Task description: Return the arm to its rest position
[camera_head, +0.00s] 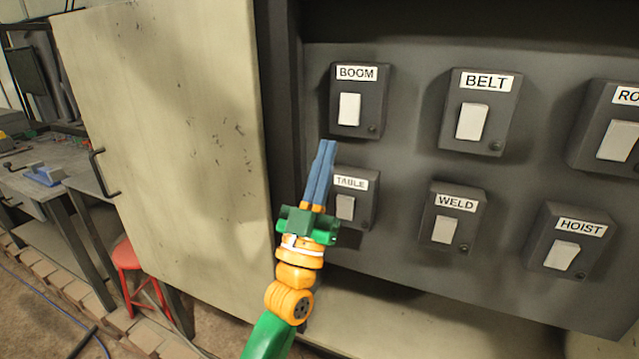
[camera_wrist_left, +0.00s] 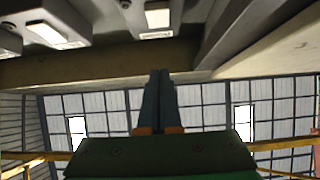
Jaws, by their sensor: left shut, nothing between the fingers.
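My left arm, green and orange, comes up from the bottom of the head view. Its left gripper (camera_head: 327,148) has blue fingers that are shut and empty. The fingertips show just below the BOOM switch box (camera_head: 359,100) and overlap the left edge of the TABLE switch box (camera_head: 354,197) in the picture. Whether they touch the panel I cannot tell. In the left wrist view the shut fingers (camera_wrist_left: 160,78) point up toward the panel's underside, with white rockers above. My right gripper is not in view.
The grey panel (camera_head: 400,180) also bears the BELT (camera_head: 481,112), WELD (camera_head: 452,217) and HOIST (camera_head: 567,241) boxes, and a cut-off one at right. An open cabinet door (camera_head: 170,130) stands left of my arm. A red stool (camera_head: 128,256) and a workbench (camera_head: 50,185) are farther left.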

